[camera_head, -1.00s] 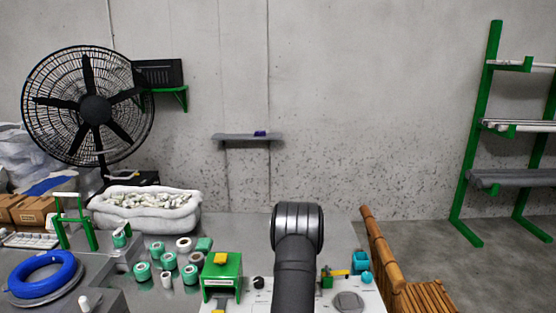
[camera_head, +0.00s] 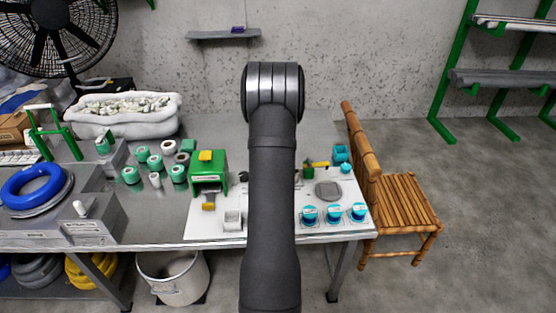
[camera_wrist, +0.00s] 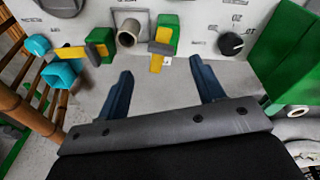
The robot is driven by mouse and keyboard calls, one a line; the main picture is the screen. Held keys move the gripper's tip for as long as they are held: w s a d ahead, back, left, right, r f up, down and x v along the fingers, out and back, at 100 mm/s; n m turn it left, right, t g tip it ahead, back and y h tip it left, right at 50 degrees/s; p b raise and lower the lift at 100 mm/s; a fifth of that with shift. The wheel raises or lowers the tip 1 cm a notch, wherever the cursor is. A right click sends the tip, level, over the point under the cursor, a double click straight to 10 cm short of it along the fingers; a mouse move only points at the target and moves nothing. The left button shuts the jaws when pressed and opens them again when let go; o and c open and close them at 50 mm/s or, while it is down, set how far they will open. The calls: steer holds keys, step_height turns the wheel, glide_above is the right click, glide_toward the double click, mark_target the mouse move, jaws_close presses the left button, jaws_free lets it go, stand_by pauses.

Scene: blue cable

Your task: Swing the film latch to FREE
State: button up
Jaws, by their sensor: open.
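The white panel (camera_head: 230,185) lies on the grey bench; my arm covers its middle in the head view. In the wrist view, a green block (camera_wrist: 169,30) carries a yellow-and-grey lever (camera_wrist: 158,62). Another green block (camera_wrist: 99,40) with a yellow bar (camera_wrist: 70,53) stands left of it; this bar also shows in the head view (camera_head: 317,164). I cannot tell which lever is the film latch, as the labels are unreadable. My gripper (camera_wrist: 161,65) is open, its two dark blue fingers apart with nothing between them. The yellow-and-grey lever is just beyond the fingertips. The gripper is hidden in the head view.
A black knob (camera_wrist: 231,43) and a large green housing (camera_wrist: 290,60) stand to the right in the wrist view. A grey pipe end (camera_wrist: 129,32) sits between the green blocks. A teal cup (camera_wrist: 63,73) is at left. A bamboo chair (camera_head: 397,205) stands beside the bench.

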steer(key=s+a+r+m+t, duration=0.1)
steer(key=s+r+m+t, duration=0.2)
steer(key=s+r+m, duration=0.4)
steer(key=shift+n, duration=0.7)
steer(key=x, duration=0.5)
steer(key=w+x, duration=0.1)
steer(key=x, duration=1.1)
steer(key=shift+w+d+r, duration=0.25)
steer(key=shift+w+r, duration=0.1)
steer(key=shift+r, duration=0.05)
steer(key=shift+c, duration=0.2)
steer(key=c, duration=0.9)
